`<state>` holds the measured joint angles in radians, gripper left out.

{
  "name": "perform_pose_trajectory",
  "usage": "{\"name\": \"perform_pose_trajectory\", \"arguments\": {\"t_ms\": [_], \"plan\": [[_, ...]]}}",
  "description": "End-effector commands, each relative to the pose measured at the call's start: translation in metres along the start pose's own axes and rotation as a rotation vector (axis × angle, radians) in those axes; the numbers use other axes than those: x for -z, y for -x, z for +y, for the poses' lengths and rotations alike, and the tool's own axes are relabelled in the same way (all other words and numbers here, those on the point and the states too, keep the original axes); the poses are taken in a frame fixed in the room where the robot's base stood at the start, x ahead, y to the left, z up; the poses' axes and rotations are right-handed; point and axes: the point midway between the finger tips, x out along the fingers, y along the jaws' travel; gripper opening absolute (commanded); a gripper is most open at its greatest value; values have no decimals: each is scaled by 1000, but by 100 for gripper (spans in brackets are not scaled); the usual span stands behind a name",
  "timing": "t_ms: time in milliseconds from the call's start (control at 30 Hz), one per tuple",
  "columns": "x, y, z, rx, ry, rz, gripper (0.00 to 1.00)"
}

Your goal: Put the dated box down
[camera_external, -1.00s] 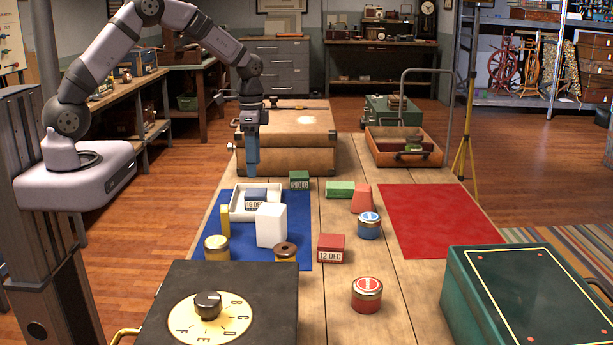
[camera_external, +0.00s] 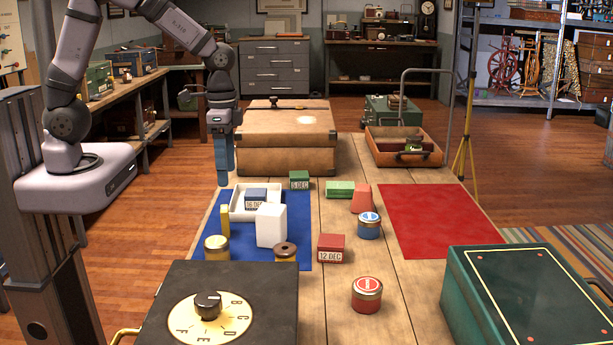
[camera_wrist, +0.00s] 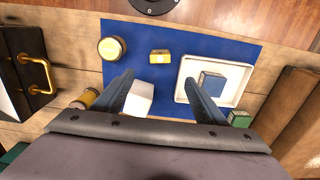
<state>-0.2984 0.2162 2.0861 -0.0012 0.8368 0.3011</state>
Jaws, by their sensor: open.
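My gripper (camera_external: 223,182) is open and empty. It hangs in the air near the left edge of the blue mat (camera_external: 210,217). In the wrist view its two fingers (camera_wrist: 162,88) stand apart with nothing between them. The blue box dated 16 DEC (camera_external: 256,197) sits in the white tray (camera_external: 238,208) on the blue mat. It also shows in the wrist view (camera_wrist: 212,82), inside the tray (camera_wrist: 190,68). A green dated box (camera_external: 299,179) stands at the mat's far right corner, and a red box dated 12 DEC (camera_external: 331,248) at its right edge.
A white block (camera_external: 271,225), a yellow block (camera_external: 224,219) and a yellow-lidded jar (camera_external: 217,248) stand near the tray. A brown case (camera_external: 285,150) stands behind. The red mat (camera_external: 438,220) is bare. A black dial box (camera_external: 220,310) fills the front.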

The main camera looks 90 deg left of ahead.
Motion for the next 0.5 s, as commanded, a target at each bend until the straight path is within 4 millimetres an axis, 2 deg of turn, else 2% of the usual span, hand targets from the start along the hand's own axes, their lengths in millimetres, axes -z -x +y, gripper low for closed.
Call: {"name": "perform_pose_trajectory", "arguments": {"t_ms": [33, 100, 200, 333, 500], "plan": [[-16, 2, 24, 0, -11, 1, 66], [-37, 1, 48, 0, -10, 2, 66], [-66, -3, 75, 0, -9, 2, 66], [-95, -8, 94, -1, -4, 1, 66], [-111, -12, 102, -1, 0, 0, 66]]}}
